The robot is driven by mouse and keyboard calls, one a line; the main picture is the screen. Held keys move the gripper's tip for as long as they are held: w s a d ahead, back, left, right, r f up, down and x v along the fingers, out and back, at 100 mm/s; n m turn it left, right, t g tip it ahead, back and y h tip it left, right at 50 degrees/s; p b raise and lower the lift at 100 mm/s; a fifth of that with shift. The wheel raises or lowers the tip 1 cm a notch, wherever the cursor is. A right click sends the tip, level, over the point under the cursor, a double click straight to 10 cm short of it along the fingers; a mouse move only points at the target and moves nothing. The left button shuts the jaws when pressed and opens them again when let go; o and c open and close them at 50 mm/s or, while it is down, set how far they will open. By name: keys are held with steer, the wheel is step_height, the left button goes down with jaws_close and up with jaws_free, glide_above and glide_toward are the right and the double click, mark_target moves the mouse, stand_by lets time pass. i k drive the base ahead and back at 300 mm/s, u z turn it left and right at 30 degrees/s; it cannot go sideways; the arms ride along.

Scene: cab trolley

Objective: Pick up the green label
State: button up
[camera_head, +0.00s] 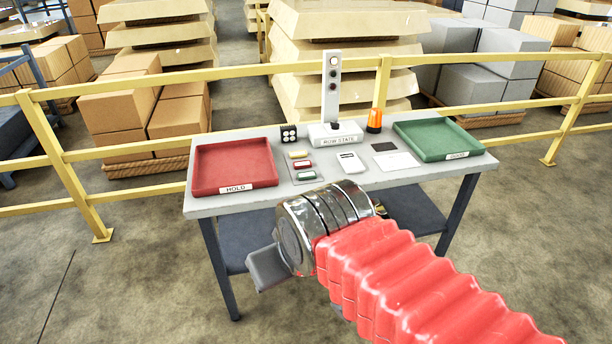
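The green label (306,175) is a small flat piece with a pale face. It lies on the grey table (345,185), nearest the front edge in a short column with a red label (302,164) and a yellow label (299,154). My gripper (322,230) is in front of the table's front edge on the picture, nearer the camera and apart from the green label. A grey block-like part sticks out at its lower left. Its fingertips are not clearly seen, so I cannot tell whether it is open or holds anything.
A red HOLD tray (203,190) stands on the left and a green tray (465,153) on the right. A white signal post (331,95), an orange beacon (374,121), a dotted block (289,134) and white cards (397,161) stand or lie between. A yellow railing (225,72) runs behind.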

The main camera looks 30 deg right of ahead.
mark_target(310, 175)
steer(key=z, duration=0.05)
steer(key=i, duration=0.95)
steer(key=u, duration=0.05)
